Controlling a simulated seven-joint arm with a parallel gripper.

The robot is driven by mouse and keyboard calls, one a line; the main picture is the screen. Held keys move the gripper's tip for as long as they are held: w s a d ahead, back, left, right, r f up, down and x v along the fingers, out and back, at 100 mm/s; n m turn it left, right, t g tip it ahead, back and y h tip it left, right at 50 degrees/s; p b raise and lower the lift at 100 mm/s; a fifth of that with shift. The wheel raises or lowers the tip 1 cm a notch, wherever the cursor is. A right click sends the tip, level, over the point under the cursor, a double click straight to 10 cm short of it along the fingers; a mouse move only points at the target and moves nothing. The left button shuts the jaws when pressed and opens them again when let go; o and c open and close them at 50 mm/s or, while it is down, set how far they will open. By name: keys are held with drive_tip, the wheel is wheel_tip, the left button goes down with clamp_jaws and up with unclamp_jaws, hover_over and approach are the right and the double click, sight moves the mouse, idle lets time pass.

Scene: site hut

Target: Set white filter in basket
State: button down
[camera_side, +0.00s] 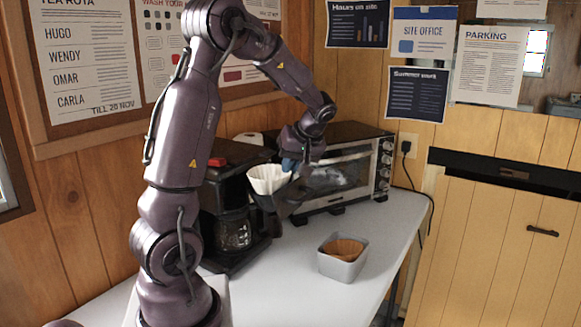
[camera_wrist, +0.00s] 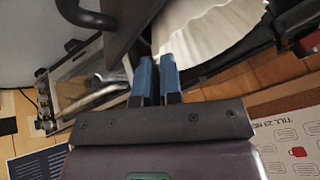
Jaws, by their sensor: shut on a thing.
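The white filter (camera_side: 268,178) is a fluted paper cup, open side up, at the front of the black coffee maker. In the wrist view the filter (camera_wrist: 207,28) fills the upper right, its near edge at my fingertips. My gripper (camera_side: 290,164) is at the filter's right side, its blue fingers (camera_wrist: 158,68) close together and shut on the filter's edge. The dark basket (camera_side: 265,201) shows just under the filter, and its dark wall (camera_wrist: 228,64) shows beside it in the wrist view. I cannot tell whether the filter rests on the basket's bottom.
The coffee maker (camera_side: 213,192) holds a glass carafe (camera_side: 234,236) below. A toaster oven (camera_side: 345,172) stands close behind on the right. A grey bin (camera_side: 339,270) with brown filters (camera_side: 345,248) stands at the front. The white table (camera_side: 300,285) is clear around the bin.

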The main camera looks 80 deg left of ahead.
drive_tip(key=shift+f, duration=0.3)
drive_tip(key=shift+f, duration=0.1)
drive_tip(key=shift+f, duration=0.1)
drive_tip(key=c, duration=1.6)
unclamp_jaws()
drive_tip(key=shift+f, duration=0.1)
drive_tip(key=shift+o, duration=0.2)
drive_tip(key=v, duration=1.2)
drive_tip(key=s+d+f+m+t+h, duration=0.1)
drive_tip(key=s+d+m+t, duration=0.3)
drive_tip(key=d+m, duration=0.5)
drive_tip(key=s+d+f+m+t+h, duration=0.1)
drive_tip(key=s+d+m+t+h, duration=0.2)
drive_tip(key=d+m, duration=0.6)
drive_tip(key=d+t+h, duration=0.1)
drive_tip(key=d+t, duration=0.1)
drive_tip(key=d, duration=0.5)
drive_tip(key=shift+s, duration=0.4)
